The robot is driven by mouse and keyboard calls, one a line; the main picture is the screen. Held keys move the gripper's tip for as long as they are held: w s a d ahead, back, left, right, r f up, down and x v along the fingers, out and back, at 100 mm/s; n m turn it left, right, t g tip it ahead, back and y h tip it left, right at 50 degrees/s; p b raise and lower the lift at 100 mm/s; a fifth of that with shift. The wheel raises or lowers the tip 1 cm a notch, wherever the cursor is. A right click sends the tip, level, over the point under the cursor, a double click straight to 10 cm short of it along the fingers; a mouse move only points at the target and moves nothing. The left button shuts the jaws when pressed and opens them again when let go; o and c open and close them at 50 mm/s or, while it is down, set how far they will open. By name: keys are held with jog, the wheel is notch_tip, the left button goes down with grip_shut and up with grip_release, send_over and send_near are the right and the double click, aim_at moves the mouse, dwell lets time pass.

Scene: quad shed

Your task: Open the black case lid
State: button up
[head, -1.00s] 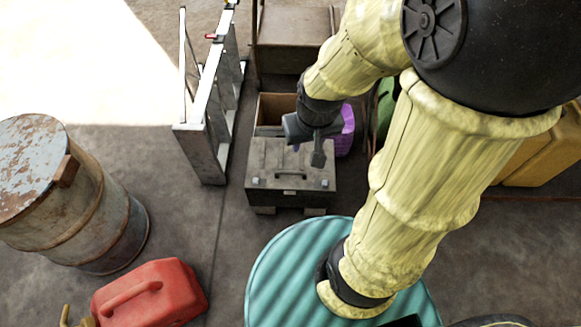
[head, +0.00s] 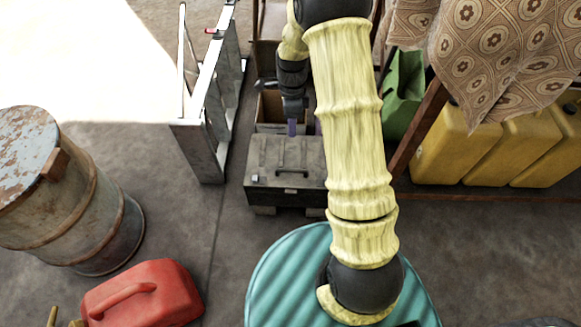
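The black case (head: 285,180) stands on the floor left of my arm, in the middle of the head view. Its lid (head: 275,155) looks shut, with a dark handle on top and latches along the front edge. My arm covers its right side. My gripper (head: 293,122) points down by the far edge of the lid, apart from the handle. I cannot tell whether it touches the case. Its fingers are small and dark, with a purple patch at the tip, and their opening is not clear.
An open wooden box (head: 268,112) stands behind the case. An aluminium ladder (head: 208,110) stands to its left. A rusty drum (head: 70,200) and a red fuel can (head: 143,297) are at left. Yellow cans (head: 510,145) and a patterned cloth (head: 495,50) are at right.

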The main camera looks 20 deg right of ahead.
aim_at(291, 169)
jog(key=shift+w+f+m, duration=0.35)
jog(key=shift+f+m, duration=0.35)
jog(key=shift+f, duration=0.05)
jog(key=s+f+b, duration=0.1)
jog(key=f+b, duration=0.1)
jog(key=f, duration=0.3)
jog(key=s+f+b, duration=0.1)
jog(key=f+b, duration=0.2)
jog(key=f, duration=0.3)
jog(key=s+a+f+b, duration=0.1)
jog(key=f+b, duration=0.2)
jog(key=f, duration=0.3)
jog(key=shift+s, duration=0.15)
jog(key=shift+c, duration=0.3)
grip_shut()
